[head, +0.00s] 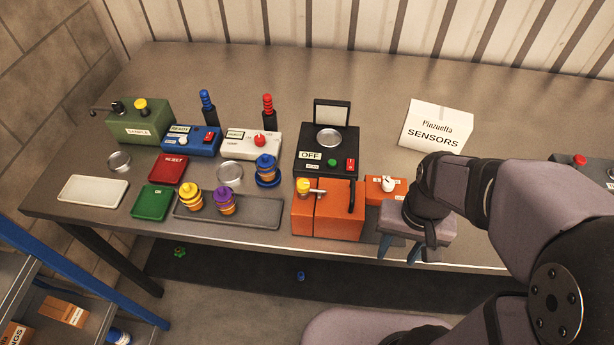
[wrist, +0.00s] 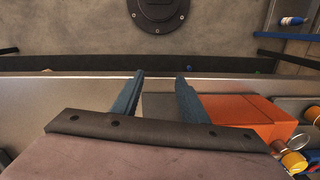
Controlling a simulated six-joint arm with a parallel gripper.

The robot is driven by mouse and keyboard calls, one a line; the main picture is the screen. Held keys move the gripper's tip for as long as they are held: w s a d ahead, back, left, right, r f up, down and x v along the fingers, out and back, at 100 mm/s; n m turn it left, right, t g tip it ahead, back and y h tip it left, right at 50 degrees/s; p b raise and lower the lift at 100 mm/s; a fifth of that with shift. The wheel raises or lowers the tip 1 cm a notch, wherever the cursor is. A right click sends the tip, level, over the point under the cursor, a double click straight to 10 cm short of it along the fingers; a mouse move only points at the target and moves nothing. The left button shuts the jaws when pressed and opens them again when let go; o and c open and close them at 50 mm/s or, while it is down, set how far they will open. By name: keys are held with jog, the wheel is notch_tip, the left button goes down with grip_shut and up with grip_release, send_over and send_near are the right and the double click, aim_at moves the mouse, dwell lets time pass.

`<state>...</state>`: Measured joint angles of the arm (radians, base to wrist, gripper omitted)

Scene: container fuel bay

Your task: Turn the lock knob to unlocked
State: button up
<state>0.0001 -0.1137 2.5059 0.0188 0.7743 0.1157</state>
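The lock knob (head: 388,184) is a white knob on a small orange panel (head: 373,190) in the head view. The panel stands just right of an orange box (head: 328,217) with a dark handle and a yellow-topped part. The labels by the knob are too small to read, so I cannot tell its setting. My gripper (head: 398,257) hangs at the table's front edge, in front and slightly right of the knob, and apart from it. In the wrist view my gripper (wrist: 160,79) has its two blue fingers apart with nothing between them. The orange box (wrist: 240,115) shows to their right; I cannot make out the knob there.
A black unit marked OFF (head: 325,150) stands behind the orange box. A white SENSORS carton (head: 436,124) stands behind my wrist. A grey tray (head: 260,211) with yellow and purple stacked pieces lies left. The table behind the carton is clear.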

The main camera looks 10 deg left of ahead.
aim_at(303, 183)
jog(key=w+a+r+m+p, duration=0.1)
jog(key=w+a+r+m, duration=0.2)
jog(key=r, duration=0.1)
jog(key=w+a+r+m+g+y+p, duration=0.1)
jog(key=w+a+r+m, duration=0.2)
jog(key=a+r, duration=0.1)
jog(key=w+a+r+m+g+y+p, duration=0.1)
jog(key=w+a+r+m, duration=0.2)
jog(key=r+m, duration=0.1)
jog(key=shift+w+a+r, duration=0.15)
jog(key=shift+w+r, duration=0.2)
jog(key=shift+w, duration=0.05)
jog(key=w+a+r+n+y+p, duration=0.1)
jog(key=w+a+r+n, duration=0.15)
jog(key=a, duration=0.55)
jog(key=shift+g, duration=0.4)
jog(key=shift+p+x, duration=0.85)
jog(key=shift+x, duration=2.65)
grip_shut()
